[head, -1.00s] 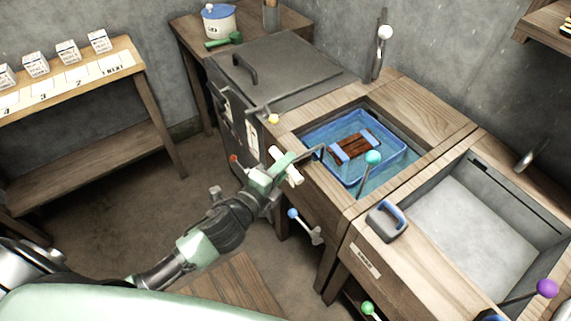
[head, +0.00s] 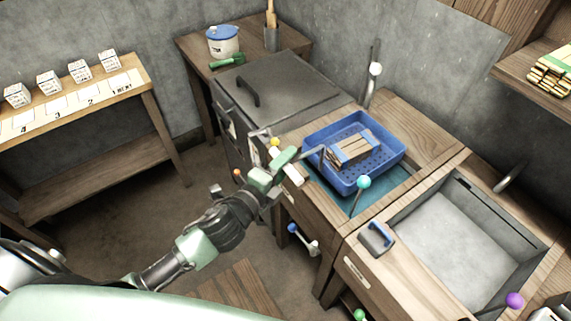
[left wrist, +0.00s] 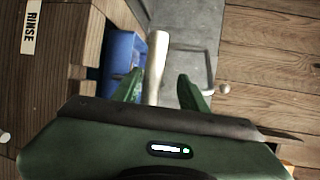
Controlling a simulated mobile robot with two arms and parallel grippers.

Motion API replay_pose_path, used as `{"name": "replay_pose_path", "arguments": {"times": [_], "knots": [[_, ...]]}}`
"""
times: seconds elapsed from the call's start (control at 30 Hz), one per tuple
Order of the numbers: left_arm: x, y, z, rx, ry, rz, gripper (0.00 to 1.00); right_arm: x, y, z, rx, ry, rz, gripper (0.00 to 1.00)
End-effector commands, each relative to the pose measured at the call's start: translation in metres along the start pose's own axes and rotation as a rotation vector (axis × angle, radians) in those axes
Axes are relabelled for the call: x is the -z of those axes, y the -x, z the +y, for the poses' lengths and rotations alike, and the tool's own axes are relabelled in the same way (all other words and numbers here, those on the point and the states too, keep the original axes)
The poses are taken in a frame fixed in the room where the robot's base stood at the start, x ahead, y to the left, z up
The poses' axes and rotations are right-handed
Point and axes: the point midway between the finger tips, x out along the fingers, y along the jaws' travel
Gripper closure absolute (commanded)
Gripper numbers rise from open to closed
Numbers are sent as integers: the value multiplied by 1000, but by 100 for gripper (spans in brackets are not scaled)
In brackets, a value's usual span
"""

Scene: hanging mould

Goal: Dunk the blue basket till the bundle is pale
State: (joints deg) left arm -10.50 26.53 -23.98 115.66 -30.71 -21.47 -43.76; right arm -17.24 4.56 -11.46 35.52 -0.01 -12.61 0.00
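The blue basket (head: 392,163) hangs above the water of the wooden-framed tank (head: 398,196), raised clear of it. In it lies a strapped bundle (head: 348,150) of slats, grey-tan with darker streaks and blue bands. A dark arm runs from the basket to a cream handle (head: 293,172). My right gripper is not in view.
A teal-knobbed lever (head: 363,182) stands at the tank's front. A lidded dark vat (head: 285,85) is behind. A RINSE label (left wrist: 31,27) shows at left wrist.

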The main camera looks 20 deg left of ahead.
Motion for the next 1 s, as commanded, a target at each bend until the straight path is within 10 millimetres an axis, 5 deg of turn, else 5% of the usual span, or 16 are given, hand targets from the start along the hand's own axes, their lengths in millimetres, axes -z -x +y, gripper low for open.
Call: {"name": "replay_pose_path", "arguments": {"times": [0.33,0.7,1.0], "knots": [[1,7,5,-9,1,2,58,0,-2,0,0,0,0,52],[1,65,5,-8,2,2,58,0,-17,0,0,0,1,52],[0,79,2,-5,0,0,58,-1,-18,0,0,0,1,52]]}}
